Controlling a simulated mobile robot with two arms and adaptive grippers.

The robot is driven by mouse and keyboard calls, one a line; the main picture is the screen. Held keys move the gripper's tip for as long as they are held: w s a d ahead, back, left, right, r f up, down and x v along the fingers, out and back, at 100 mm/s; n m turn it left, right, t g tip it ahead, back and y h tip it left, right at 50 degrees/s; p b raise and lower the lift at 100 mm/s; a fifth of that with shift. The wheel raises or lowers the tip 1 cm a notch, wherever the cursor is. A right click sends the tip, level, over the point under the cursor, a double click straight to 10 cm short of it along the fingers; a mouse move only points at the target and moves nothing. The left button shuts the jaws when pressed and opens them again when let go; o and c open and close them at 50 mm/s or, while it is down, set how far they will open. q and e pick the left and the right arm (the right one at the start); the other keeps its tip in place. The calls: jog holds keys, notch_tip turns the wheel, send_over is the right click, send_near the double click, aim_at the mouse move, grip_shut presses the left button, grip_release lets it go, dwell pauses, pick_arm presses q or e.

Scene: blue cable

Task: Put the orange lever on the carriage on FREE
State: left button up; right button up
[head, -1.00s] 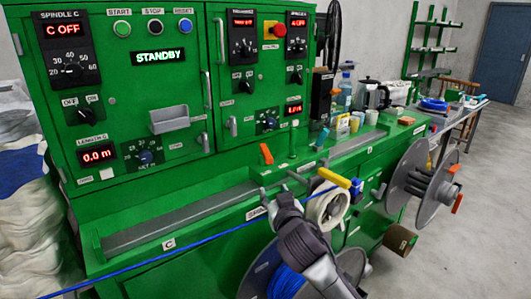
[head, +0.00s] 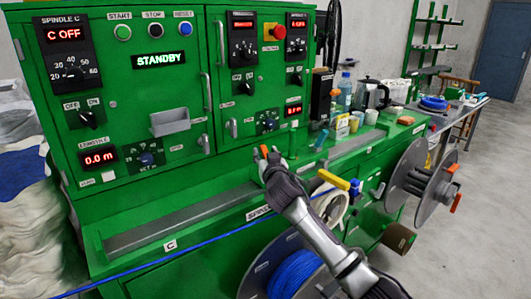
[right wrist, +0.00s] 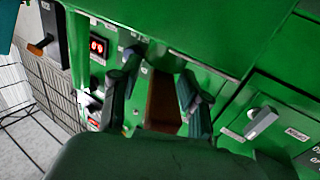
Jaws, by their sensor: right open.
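The orange lever (head: 264,149) on the carriage shows only as a small bit above my right gripper in the head view. My right gripper (head: 272,160) is at the lever, with its arm coming up from the lower right. In the right wrist view its two fingers (right wrist: 160,95) stand apart, with a brown-orange piece (right wrist: 163,102) between them, likely the lever. I cannot tell whether the fingers touch it. The lever's markings are not readable, and the gripper hides its base. My left gripper is not in view.
The green machine panel (head: 170,60) rises behind the carriage. A blue cable (head: 190,243) runs along the front to the right, below a yellow lever (head: 333,180) and near a white roll (head: 330,207). A reel with blue cable (head: 293,275) stands below my right arm.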

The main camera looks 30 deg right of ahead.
jog(key=shift+w, duration=0.25)
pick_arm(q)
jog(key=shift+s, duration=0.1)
pick_arm(e)
grip_shut()
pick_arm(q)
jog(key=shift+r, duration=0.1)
